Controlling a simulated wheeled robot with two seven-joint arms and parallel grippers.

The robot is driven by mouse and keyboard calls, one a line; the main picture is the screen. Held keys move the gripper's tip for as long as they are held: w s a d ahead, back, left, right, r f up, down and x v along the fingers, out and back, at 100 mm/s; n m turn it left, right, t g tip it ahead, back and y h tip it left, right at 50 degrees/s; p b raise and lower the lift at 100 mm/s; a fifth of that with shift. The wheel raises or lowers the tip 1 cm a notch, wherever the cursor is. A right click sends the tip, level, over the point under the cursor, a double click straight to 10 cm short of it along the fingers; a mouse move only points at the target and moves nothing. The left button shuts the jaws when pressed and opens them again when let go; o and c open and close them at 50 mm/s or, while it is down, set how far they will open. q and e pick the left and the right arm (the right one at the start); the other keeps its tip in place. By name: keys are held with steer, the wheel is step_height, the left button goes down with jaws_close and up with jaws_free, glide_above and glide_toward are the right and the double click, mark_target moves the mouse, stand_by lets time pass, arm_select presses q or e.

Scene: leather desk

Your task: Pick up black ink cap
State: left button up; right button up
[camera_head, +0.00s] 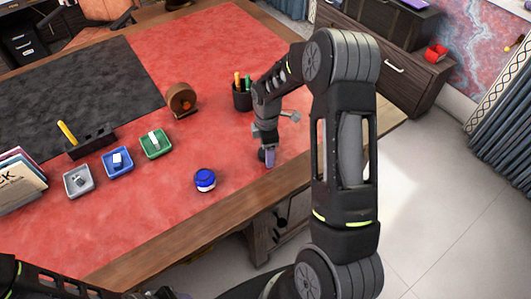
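My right gripper (268,156) points down at the red desk top, near the desk's front edge. A small dark and purple-grey shape shows at its fingertips. I cannot tell whether it is finger or a held object, nor whether the fingers are open or shut. No black ink cap can be made out; it may be hidden by the gripper. A round blue ink pot (205,180) stands on the desk to the left of this gripper. My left arm crosses the bottom left corner, below the desk edge, and its gripper cannot be made out.
A black pen cup (242,98) stands behind my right gripper, with a brown round holder (181,101) further left. Green (144,153), blue (108,167) and grey (68,186) trays sit left of the ink pot. Red desk surface (225,140) is clear between ink pot and pen cup.

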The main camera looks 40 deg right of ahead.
steer(key=shift+c, duration=0.6)
steer(key=c, duration=1.2)
steer(key=shift+c, duration=0.2)
step_height(320, 180, up, 10)
steer(key=b, duration=0.2)
